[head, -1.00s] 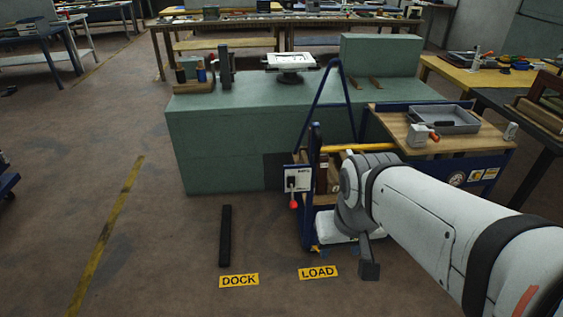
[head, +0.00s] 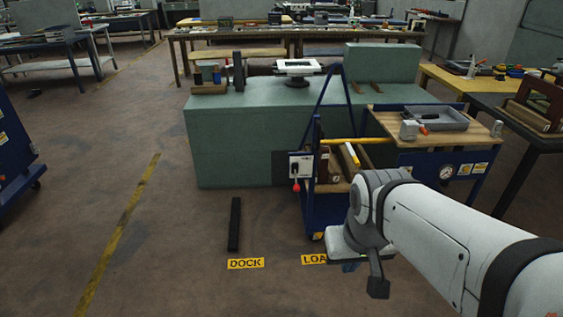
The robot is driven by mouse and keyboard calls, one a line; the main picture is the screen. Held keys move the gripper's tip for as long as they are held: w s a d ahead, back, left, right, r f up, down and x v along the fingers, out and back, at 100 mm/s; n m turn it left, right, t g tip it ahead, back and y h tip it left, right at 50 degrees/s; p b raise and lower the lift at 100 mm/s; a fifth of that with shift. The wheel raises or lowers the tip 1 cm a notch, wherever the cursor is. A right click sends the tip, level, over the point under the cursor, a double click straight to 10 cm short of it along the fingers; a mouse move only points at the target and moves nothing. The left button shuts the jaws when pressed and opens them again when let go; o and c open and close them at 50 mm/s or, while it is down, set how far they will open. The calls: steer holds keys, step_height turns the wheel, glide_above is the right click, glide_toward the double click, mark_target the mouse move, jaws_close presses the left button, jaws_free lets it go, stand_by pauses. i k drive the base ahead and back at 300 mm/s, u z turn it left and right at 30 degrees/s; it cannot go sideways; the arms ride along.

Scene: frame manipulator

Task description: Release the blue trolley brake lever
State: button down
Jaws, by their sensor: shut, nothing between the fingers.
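The blue trolley (head: 318,208) stands right of centre, in front of the green bench. On its near left post is a white plate (head: 301,160) with a dark lever that ends in a red knob (head: 296,186). The lever hangs downward. My gripper (head: 378,287) is at the end of my arm, low in front of the trolley and to the right of the lever. It appears shut and empty, clear of the lever. My arm and wrist hide the trolley's lower right part.
A dark bar (head: 234,224) lies on the floor left of the trolley, by the DOCK label (head: 245,263). The LOAD label (head: 313,259) is partly covered by my wrist. Another blue trolley (head: 14,160) stands at the left edge.

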mark_target(297, 188)
steer(key=u, duration=0.2)
steer(key=i, duration=1.7)
steer(key=z, duration=0.65)
steer(key=k, duration=0.85)
steer(key=z, duration=0.15)
steer(key=i, duration=0.9)
steer(key=u, duration=0.05)
